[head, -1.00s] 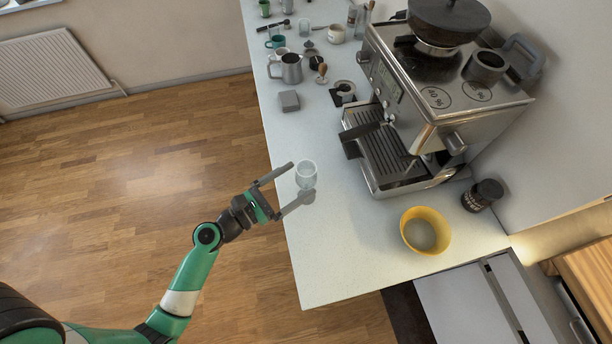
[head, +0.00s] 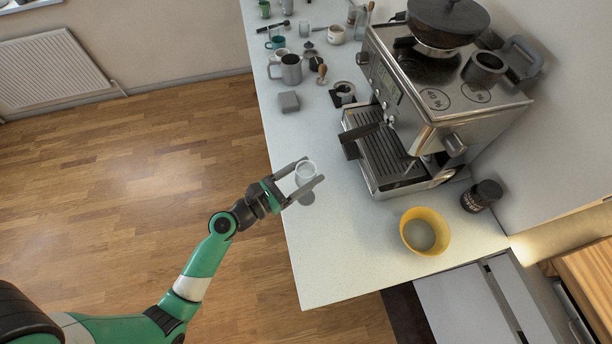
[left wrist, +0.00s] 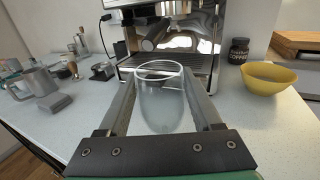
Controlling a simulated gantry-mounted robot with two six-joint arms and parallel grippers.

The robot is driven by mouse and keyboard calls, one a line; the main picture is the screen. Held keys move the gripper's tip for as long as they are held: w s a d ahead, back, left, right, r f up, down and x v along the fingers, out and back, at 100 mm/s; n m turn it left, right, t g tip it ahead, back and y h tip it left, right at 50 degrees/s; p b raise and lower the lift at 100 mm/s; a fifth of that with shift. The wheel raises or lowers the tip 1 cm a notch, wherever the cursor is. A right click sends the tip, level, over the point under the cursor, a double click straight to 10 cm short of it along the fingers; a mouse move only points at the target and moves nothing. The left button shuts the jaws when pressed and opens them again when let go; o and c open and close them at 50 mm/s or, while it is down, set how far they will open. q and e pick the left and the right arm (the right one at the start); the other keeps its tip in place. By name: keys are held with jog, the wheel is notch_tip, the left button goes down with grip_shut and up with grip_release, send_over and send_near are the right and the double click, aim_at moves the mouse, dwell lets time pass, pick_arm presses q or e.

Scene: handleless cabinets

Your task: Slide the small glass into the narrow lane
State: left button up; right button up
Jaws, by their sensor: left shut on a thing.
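The small clear glass (head: 306,175) stands upright near the left edge of the white counter. My left gripper (head: 305,172) has its two fingers on either side of it and is shut on it. In the left wrist view the glass (left wrist: 160,100) fills the space between the fingers. I cannot tell whether its base touches the counter. The narrow lane cannot be made out for certain. My right gripper is not in view.
The coffee machine (head: 440,110) stands to the right, with a yellow bowl (head: 425,231) and a dark jar (head: 482,196) in front. A grey block (head: 289,101), a metal jug (head: 291,69) and several cups stand farther back. The counter's front left is clear.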

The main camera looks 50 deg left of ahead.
pick_arm(q)
notch_tip(320, 180, up, 4)
jog(key=p, duration=0.3)
jog(key=s+d+r+p, duration=0.7)
jog(key=s+r, duration=0.2)
jog(key=s, duration=0.3)
jog(key=shift+d, duration=0.15)
jog(key=o, duration=0.6)
jog(key=c, duration=0.6)
